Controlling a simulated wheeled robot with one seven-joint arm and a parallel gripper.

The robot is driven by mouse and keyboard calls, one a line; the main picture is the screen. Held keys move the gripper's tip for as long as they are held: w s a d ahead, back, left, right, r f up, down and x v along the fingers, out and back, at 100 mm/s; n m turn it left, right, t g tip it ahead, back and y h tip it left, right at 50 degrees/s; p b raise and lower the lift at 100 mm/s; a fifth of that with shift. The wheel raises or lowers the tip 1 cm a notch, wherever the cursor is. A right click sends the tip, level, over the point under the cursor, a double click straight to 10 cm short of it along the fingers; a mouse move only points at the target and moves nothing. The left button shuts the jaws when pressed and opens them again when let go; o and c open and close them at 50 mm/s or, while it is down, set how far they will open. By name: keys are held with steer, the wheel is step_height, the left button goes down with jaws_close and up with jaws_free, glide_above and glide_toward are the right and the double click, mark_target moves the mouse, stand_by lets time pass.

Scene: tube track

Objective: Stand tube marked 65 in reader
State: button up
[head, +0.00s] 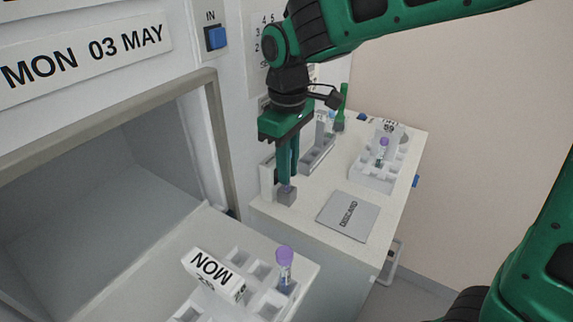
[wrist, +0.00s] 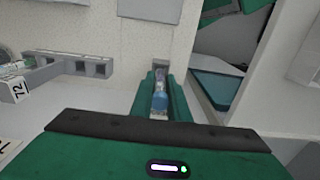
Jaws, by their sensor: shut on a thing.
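My gripper (head: 287,178) points down with its fingers just above a small grey block (head: 286,196) on the white counter. The tube's number cannot be read. The grey block also shows in the wrist view (wrist: 160,62), beyond the tube; it looks like the reader, beside an upright white panel (head: 267,179). Whether the tube's lower end is inside the block is hidden by the fingers.
A grey rack (head: 318,155) stands behind my gripper. A white rack (head: 370,178) with a purple-capped tube (head: 383,148) is at the right. A DISCARD plate (head: 348,215) lies in front.

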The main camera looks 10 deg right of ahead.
steer(key=shift+f, duration=0.7)
stand_by(0.3)
steer(key=o, duration=0.9)
steer(key=shift+r, duration=0.15)
step_height(320, 180, up, 10)
steer(key=shift+w+r, duration=0.1)
steer(key=shift+r, duration=0.15)
stand_by(0.4)
